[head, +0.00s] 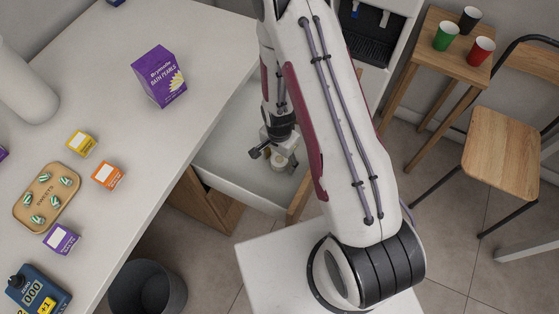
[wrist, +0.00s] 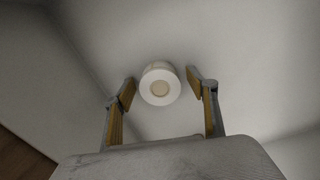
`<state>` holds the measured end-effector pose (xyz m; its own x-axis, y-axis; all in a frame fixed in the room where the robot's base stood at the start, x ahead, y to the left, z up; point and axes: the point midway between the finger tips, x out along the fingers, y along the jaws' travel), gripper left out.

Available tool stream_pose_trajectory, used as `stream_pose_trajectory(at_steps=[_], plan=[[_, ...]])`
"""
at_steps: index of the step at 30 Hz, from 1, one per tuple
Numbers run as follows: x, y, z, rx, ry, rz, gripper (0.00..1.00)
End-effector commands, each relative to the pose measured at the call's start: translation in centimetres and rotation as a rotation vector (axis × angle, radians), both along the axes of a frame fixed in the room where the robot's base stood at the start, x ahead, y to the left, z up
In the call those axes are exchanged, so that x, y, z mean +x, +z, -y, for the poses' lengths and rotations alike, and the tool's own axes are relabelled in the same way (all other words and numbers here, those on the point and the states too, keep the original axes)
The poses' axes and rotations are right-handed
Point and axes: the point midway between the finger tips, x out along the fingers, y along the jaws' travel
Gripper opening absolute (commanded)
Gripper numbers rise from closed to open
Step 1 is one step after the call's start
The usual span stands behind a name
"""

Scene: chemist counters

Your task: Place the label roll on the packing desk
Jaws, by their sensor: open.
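The label roll (wrist: 159,84) is a white ring with a tan core. In the wrist view it lies on a pale surface between the tips of my gripper (wrist: 161,88). The two fingers are apart, with a gap on each side of the roll. In the head view my gripper (head: 274,152) reaches down into an open white drawer (head: 225,165), and the roll (head: 283,162) shows just under it, partly hidden. I cannot tell which of the pale tables is the packing desk.
The long white counter (head: 215,45) holds a purple box (head: 160,76), small cartons, a sweets tray (head: 47,198) and a blue counter device (head: 38,290). A dark bin (head: 147,288) stands below. A white table (head: 285,265) is beside the drawer. Cups stand on a wooden stool (head: 440,58).

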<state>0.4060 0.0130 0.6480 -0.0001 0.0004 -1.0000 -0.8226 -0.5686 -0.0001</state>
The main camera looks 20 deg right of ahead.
Motion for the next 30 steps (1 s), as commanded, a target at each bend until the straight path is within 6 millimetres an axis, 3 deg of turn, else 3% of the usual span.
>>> stream_pose_trajectory(at_steps=[13,18,30], plan=[[0.00,0.01,0.00,0.000,0.001,0.000,0.58],[0.00,0.02,0.00,0.000,0.001,0.000,0.16],[0.01,0.12,0.00,0.000,0.001,0.000,0.12]])
